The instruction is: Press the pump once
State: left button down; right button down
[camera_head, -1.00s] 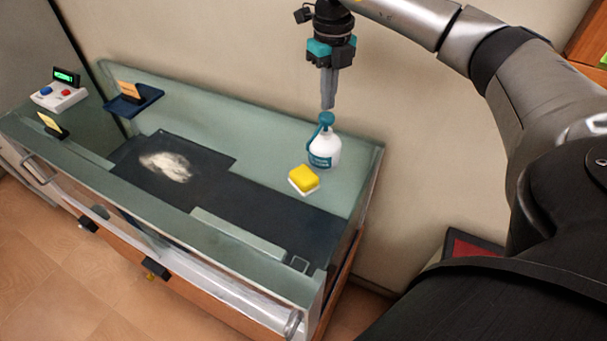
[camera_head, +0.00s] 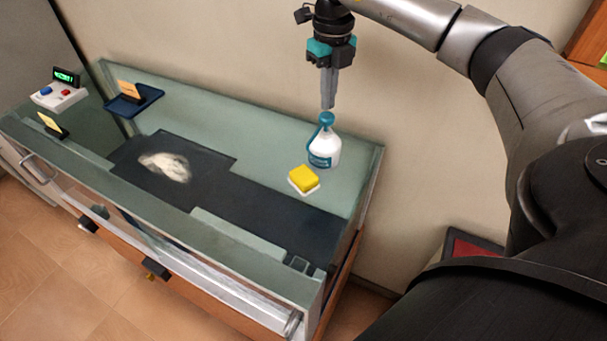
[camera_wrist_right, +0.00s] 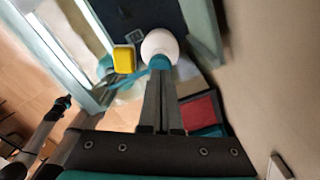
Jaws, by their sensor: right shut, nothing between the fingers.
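The pump bottle (camera_head: 326,150) is white with a teal pump head (camera_head: 326,119) and a teal label. It stands upright near the right end of the green counter. My right gripper (camera_head: 328,107) is shut and empty, pointing down just above the pump head. I cannot tell whether its tips touch the head. In the right wrist view the white bottle (camera_wrist_right: 160,45) and the teal head (camera_wrist_right: 160,63) show right beyond the fingertips of my right gripper (camera_wrist_right: 161,72), which hide part of the head. My left gripper is not in the head view.
A yellow sponge (camera_head: 303,178) on a white dish lies just left of the bottle. A dark mat with a pale patch (camera_head: 165,166) lies in the middle. A button box (camera_head: 58,96) and a blue tray (camera_head: 134,101) stand at the left. The wall is close behind.

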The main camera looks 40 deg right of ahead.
aim_at(327, 116)
jog(key=shift+f, duration=0.2)
jog(key=shift+f+b, duration=0.95)
jog(key=shift+f, duration=0.55)
jog(key=shift+s+r, duration=0.1)
jog(key=shift+r, duration=0.1)
jog(key=shift+r+p, duration=1.3)
jog(key=shift+r, duration=0.1)
notch_tip(327, 116, up, 4)
jog(key=p, duration=0.4)
jog(key=shift+r, duration=0.25)
jog(key=shift+r+p, duration=0.4)
jog(key=shift+r, duration=0.35)
